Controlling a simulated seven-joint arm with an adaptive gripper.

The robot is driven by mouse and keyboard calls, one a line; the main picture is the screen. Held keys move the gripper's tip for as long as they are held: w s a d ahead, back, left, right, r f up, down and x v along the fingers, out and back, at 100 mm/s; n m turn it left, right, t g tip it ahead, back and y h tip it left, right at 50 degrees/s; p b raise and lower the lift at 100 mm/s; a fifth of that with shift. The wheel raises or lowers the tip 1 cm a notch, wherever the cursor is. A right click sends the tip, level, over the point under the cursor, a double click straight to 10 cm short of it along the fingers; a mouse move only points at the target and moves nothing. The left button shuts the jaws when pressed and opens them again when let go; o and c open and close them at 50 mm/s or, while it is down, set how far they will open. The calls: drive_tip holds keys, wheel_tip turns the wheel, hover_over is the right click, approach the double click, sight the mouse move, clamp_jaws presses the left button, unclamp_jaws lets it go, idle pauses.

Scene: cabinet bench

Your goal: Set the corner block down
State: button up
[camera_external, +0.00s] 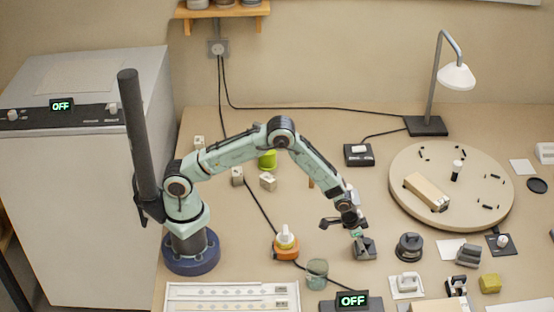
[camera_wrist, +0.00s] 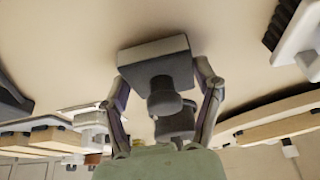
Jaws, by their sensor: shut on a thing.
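My gripper (camera_external: 350,226) is at the right end of my arm, low over the middle right of the bench. In the wrist view my gripper (camera_wrist: 163,78) has one finger on each side of a dark grey block with a stepped round knob, the corner block (camera_wrist: 155,52), and is shut on it. In the external view the corner block (camera_external: 364,248) shows as a small grey piece just below my fingers. Its underside is hidden, so I cannot tell whether it touches the bench.
A round dark knob piece (camera_external: 410,247) stands close to the right. A glass (camera_external: 317,270) and an orange-based piece (camera_external: 286,246) are to the left. A round turntable (camera_external: 400,210) with a wooden block (camera_external: 426,193) is behind right. A cable crosses the bench at left.

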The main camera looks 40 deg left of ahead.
drive_tip(key=shift+f, duration=0.15)
drive_tip(key=o, duration=1.2)
drive_tip(key=v, duration=1.2)
drive_tip(key=s+a+r+n+y, duration=0.1)
drive_tip(key=a+r+n, duration=0.3)
drive_tip(key=a, duration=0.7)
drive_tip(key=s+a+r+n+y, duration=0.1)
drive_tip(key=s+a+r+y, duration=0.1)
drive_tip(key=a+r, duration=0.7)
drive_tip(key=s+a+n+g, duration=0.1)
drive_tip(key=s+a, duration=0.3)
drive_tip(key=s, duration=0.1)
drive_tip(key=s+a+n+g, duration=0.1)
drive_tip(key=s+a+n, duration=0.1)
drive_tip(key=s+a, duration=0.3)
drive_tip(key=s+a+n+g+y, duration=0.1)
drive_tip(key=s+a+n, duration=0.1)
drive_tip(key=s+a, duration=0.3)
drive_tip(key=shift+s+r, duration=0.15)
